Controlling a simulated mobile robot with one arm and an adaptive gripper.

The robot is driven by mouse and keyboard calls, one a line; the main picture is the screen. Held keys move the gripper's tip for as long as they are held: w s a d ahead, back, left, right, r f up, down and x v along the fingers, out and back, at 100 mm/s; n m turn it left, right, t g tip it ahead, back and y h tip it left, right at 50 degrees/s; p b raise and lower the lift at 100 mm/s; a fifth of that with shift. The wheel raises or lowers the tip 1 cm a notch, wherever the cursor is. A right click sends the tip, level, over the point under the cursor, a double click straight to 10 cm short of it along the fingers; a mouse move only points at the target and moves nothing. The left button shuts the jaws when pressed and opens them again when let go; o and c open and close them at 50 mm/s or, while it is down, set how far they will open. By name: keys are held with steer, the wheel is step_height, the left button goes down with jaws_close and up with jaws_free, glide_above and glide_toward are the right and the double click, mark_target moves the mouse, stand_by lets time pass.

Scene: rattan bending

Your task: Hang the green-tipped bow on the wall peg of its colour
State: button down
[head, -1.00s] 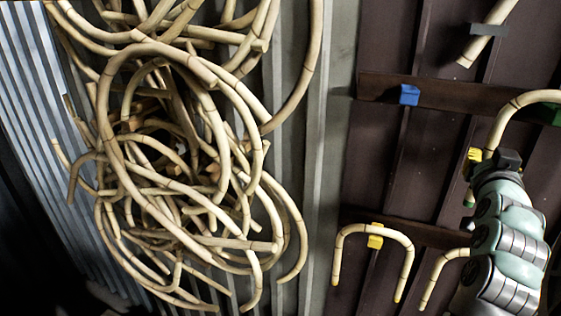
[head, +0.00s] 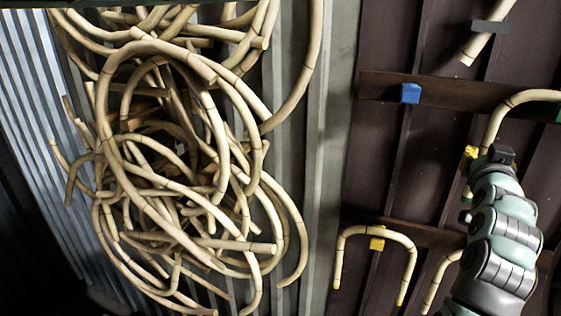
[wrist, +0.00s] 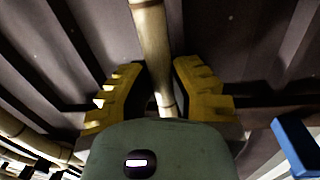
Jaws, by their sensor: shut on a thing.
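The bow (head: 522,98) is a pale rattan arch with dark bands, cut off by the right edge of the head view. My gripper (head: 469,157) is shut on its left leg. A small green tip (head: 467,191) shows just below the fingers. In the wrist view the cane (wrist: 152,35) runs between the yellow fingers of my gripper (wrist: 166,85). The green peg (head: 557,115) is at the right edge of the head view, just under the bow's arch. I cannot tell whether they touch.
A blue peg (head: 410,93) on the upper rail is empty. A yellow peg (head: 377,243) carries another bow (head: 411,262). A further bow (head: 440,276) is partly behind my arm. A grey bracket (head: 489,27) is above. Tangled rattan (head: 215,245) fills the left.

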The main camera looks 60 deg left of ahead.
stand_by(0.3)
steer(key=c, duration=0.9)
jaws_free()
steer(key=shift+r, duration=0.1)
